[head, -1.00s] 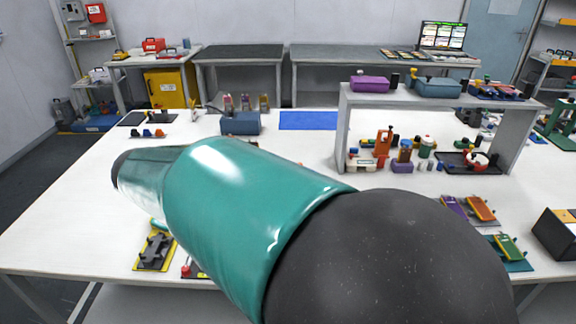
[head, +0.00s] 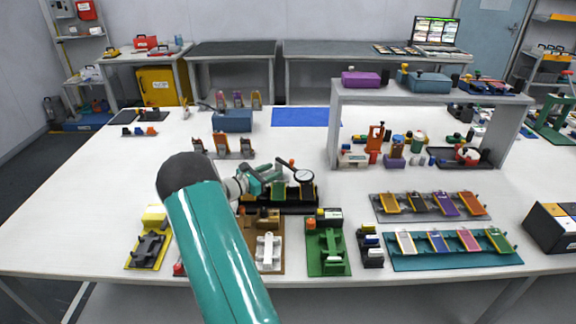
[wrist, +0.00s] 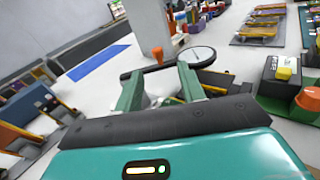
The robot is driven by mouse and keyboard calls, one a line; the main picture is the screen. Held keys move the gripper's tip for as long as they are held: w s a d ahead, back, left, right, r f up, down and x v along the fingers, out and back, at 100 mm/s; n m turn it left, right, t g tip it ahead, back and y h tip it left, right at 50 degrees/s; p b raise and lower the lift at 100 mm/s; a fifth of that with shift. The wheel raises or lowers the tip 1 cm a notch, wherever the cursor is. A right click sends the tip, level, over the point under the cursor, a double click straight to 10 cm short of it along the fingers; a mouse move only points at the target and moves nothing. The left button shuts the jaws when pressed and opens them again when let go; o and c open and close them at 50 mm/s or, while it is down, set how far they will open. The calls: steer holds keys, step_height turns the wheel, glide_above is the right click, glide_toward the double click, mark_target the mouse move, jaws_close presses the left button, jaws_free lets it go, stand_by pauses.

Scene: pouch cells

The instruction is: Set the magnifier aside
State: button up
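The magnifier (wrist: 197,56) shows in the wrist view as a round lens with a dark rim, just beyond my right fingertip. A dark bar runs left from it across the fingertips. In the head view the same round, dark-rimmed face (head: 304,176) stands over a black tray-like base. My gripper (wrist: 160,80) has its two green fingers spread, with a gap between them. I cannot tell whether either finger touches the magnifier or bar. In the head view my gripper (head: 270,180) is just left of the round face, partly hidden by my arm.
A blue mat (head: 305,117) lies at the back, with clear white table in front of it. A grey shelf (head: 430,98) stands right. A green fixture (head: 328,250) and teal rack (head: 455,262) are near the front edge. An orange-tipped part (wrist: 157,55) is near the fingertips.

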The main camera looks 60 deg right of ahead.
steer(key=shift+s+d+f+n, duration=0.1)
steer(key=shift+d+f+n, duration=0.45)
steer(key=shift+d, duration=0.15)
steer(key=x, duration=0.7)
steer(key=shift+d, duration=0.25)
steer(key=shift+r, duration=0.1)
jaws_close()
